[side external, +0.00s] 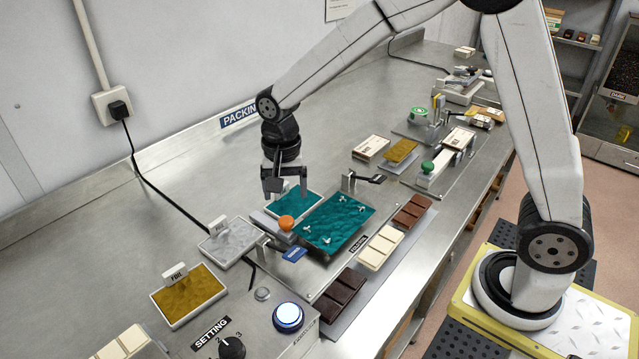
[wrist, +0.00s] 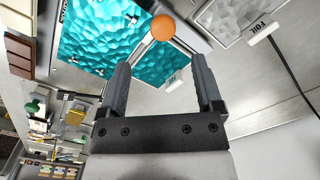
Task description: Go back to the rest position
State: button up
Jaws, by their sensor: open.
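My gripper (side external: 275,190) is open and empty. In the side view it hangs above the steel bench, at the back edge of the folding station, close over a tray of teal foil (side external: 299,203). In the wrist view my gripper's two dark fingers (wrist: 166,85) stand apart with nothing between them. A teal foil sheet (side external: 338,222) lies on the station just right of the gripper, with small clips on it. It also fills the upper part of the wrist view (wrist: 100,38). An orange knob (side external: 286,222) stands beside the sheet.
A silver foil tray (side external: 229,242) and a gold foil tray (side external: 188,296) lie to the left. Dark (side external: 338,295), white (side external: 380,247) and brown (side external: 412,212) chocolate bars line the front. The bench behind my gripper is clear.

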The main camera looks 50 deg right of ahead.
jog(key=shift+s+d+n, duration=0.3)
jog(key=shift+s, duration=0.15)
jog(key=s+d+f+n+t, duration=0.1)
jog(key=s+d+n, duration=0.2)
jog(key=s, duration=0.3)
jog(key=s+d+f+n+t, duration=0.1)
jog(key=s+d+n, duration=0.2)
jog(key=s+n, duration=0.2)
jog(key=shift+s+t, duration=0.3)
jog(key=shift+s, duration=0.75)
jog(key=shift+o, duration=0.2)
jog(key=shift+o, duration=0.9)
